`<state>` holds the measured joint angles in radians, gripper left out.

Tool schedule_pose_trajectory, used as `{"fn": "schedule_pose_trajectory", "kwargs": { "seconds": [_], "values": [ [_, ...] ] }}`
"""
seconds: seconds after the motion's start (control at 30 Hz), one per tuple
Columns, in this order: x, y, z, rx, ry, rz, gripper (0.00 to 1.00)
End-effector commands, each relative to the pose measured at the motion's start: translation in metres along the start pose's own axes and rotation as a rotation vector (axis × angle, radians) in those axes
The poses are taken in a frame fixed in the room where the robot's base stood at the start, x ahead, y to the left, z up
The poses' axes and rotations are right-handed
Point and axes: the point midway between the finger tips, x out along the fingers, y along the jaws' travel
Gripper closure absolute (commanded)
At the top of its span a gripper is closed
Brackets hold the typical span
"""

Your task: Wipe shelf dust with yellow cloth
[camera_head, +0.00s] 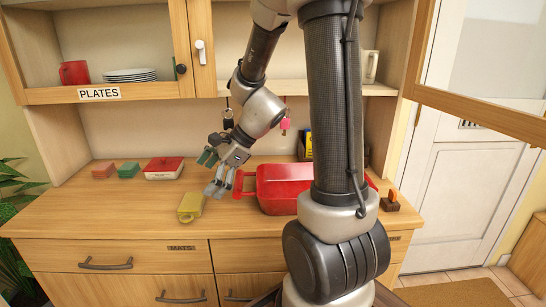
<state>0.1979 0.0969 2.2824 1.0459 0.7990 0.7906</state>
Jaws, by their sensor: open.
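A small yellow item (190,207) lies on the wooden counter, left of the middle. It may be the yellow cloth, but its material is too small to tell. My gripper (214,177) is open and empty above the counter, just up and right of the yellow item and apart from it. I cannot make out dust on either. My arm hides part of the shelf's middle.
A red basin (285,190) stands right of my gripper. A red-and-white dish (163,168), a green block (129,170) and a reddish block (104,170) sit at the back left. A red mug (74,73) and white plates (130,75) stand on the shelf. The counter's front left is clear.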

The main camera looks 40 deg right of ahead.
Motion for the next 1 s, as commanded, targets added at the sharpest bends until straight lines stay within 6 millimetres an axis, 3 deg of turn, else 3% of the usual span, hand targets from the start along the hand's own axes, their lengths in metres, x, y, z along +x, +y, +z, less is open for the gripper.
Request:
{"fn": "schedule_pose_trajectory", "kwargs": {
  "seconds": [0.1,0.3,0.5,0.6,0.8,1.0],
  "values": [
    [-0.043,0.033,0.015,-0.385,0.066,0.053,0.00],
    [-0.111,0.083,0.011,-1.013,0.216,0.175,0.00],
    [-0.172,0.115,-0.008,-1.524,0.394,0.320,0.00],
    [-0.193,0.123,-0.016,-1.685,0.465,0.383,0.00],
    [-0.212,0.128,-0.024,-1.815,0.532,0.446,0.00],
    [-0.199,0.120,-0.019,-1.883,0.471,0.463,0.00]
  ]
}}
